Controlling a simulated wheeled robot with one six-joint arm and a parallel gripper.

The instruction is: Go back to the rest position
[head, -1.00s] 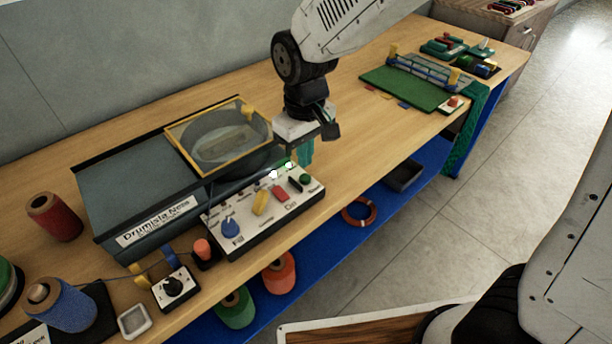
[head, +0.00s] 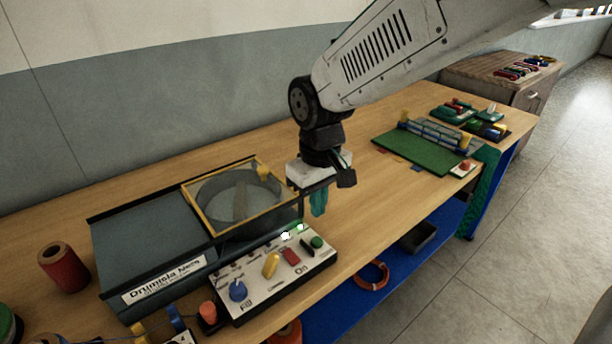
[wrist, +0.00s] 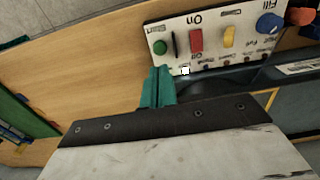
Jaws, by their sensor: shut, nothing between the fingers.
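My gripper (head: 318,202) hangs from my arm above the wooden bench in the head view, pointing down. Its teal fingers are closed together with nothing between them. It is just behind the right end of the white control panel (head: 262,292). In the wrist view the closed fingers (wrist: 157,88) show near the middle, with the control panel (wrist: 213,42) beyond them. The panel carries a blue knob (head: 238,290), a yellow lever (head: 271,265), a red switch (head: 291,257) and a green button (head: 317,242). A small light glows green on it.
The grey drum machine (head: 150,246) with its yellow-framed lid (head: 192,207) stands left of my gripper. A red spool (head: 63,267) is further left. A green mat (head: 418,155) lies at the right of the bench. Bare bench (head: 365,203) lies between my gripper and the mat.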

